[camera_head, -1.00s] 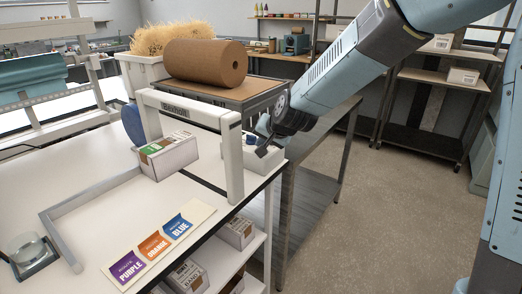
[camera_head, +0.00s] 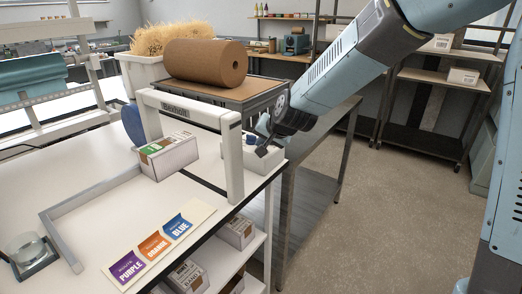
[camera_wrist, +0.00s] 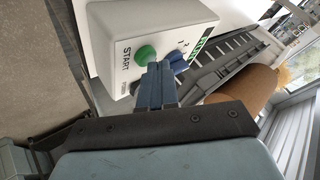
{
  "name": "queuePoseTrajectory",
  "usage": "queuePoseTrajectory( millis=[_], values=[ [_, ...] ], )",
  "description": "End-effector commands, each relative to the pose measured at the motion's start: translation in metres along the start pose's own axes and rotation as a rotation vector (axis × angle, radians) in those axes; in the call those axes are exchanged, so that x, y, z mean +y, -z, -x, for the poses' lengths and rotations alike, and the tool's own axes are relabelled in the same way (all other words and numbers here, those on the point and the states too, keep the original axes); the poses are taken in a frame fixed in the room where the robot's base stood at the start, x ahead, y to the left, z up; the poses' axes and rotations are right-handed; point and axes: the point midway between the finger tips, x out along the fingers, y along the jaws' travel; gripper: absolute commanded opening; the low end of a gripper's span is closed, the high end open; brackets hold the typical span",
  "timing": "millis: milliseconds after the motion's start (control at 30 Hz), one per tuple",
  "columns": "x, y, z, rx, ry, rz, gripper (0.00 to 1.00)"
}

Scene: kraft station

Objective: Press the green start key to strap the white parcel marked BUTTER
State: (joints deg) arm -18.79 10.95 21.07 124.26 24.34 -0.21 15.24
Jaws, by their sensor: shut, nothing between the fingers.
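The control box (camera_head: 232,160) is pale, at the right end of the white table beside the strapping arch. In the wrist view its face shows the word START, a round green start key (camera_wrist: 145,55) and a blue knob (camera_wrist: 179,61). My gripper (camera_wrist: 160,70) is shut and empty, its blue fingertips close to the box face, just beside the green key and knob. I cannot tell whether they touch. In the head view my gripper (camera_head: 262,148) is over the box and the key is hidden. A white parcel (camera_head: 172,158) with green and orange labels stands by the arch; its lettering is unreadable.
The white arch (camera_head: 232,165) stands close left of my gripper. A grey angled guide (camera_head: 95,200) and purple, orange and blue cards (camera_head: 153,246) lie on the table. A brown roll (camera_head: 205,63) is behind. Open floor (camera_head: 400,210) is to the right.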

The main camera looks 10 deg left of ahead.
Motion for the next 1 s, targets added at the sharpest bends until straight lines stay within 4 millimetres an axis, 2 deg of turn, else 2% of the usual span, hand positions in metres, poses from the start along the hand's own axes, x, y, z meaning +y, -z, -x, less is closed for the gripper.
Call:
queuePoseTrajectory(
  millis=[200,633,1000],
  values=[
    [-0.006,0.005,0.007,0.001,0.001,0.001,0.0],
    [-0.008,0.008,0.011,0.001,0.001,0.0,0.0],
    [-0.023,0.022,0.031,0.0,0.002,0.001,0.0]
  ],
)
